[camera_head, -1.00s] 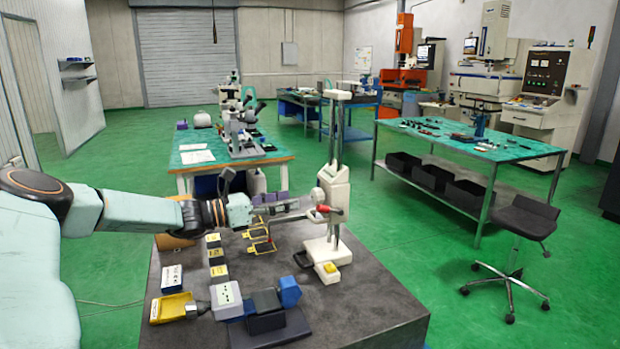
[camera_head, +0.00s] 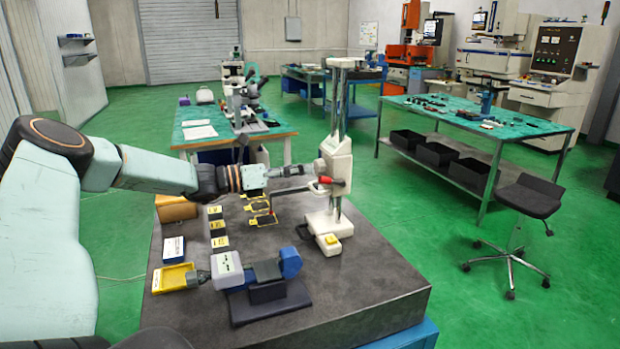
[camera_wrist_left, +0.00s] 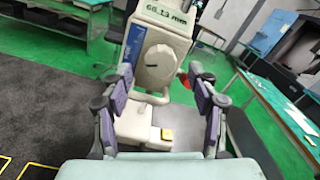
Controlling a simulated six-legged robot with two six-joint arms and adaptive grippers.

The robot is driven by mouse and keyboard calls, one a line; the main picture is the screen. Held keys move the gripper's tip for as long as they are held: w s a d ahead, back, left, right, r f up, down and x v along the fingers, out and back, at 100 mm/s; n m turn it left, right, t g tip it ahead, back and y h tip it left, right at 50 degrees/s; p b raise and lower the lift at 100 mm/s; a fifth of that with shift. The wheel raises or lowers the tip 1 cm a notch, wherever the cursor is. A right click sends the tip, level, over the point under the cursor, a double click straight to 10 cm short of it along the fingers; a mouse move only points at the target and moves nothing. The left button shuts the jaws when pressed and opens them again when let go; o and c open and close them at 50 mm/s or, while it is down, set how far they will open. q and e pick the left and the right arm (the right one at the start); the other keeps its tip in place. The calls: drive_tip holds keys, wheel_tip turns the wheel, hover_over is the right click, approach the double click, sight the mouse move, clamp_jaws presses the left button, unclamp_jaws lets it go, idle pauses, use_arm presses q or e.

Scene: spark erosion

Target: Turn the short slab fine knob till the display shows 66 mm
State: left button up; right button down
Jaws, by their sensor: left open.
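The white measuring stand (camera_head: 338,160) with a tall grey column rises from the dark table. In the left wrist view, a round pale knob (camera_wrist_left: 155,62) with a dark line sits on its housing. The display (camera_wrist_left: 165,14) above it seems to read 66.13 mm, but the second digit is not sharp. My left gripper (camera_head: 306,179) is open and reaches toward the housing from the left. In the left wrist view, the gripper's fingers (camera_wrist_left: 160,85) stand apart on either side of the knob, with nothing visible gripped. My right gripper is not in view.
A red handle (camera_head: 325,180) projects beside the housing. The stand's base (camera_head: 325,232) has a yellow button. Small boxes, a yellow tray (camera_head: 172,278) and a blue-and-black device (camera_head: 268,270) lie on the near table. The table's right front (camera_head: 380,285) is clear.

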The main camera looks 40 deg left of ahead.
sight(315, 167)
use_arm(q)
drive_tip(key=shift+b+x, duration=0.65)
drive_tip(key=shift+x, duration=0.85)
drive_tip(key=shift+c, duration=0.5)
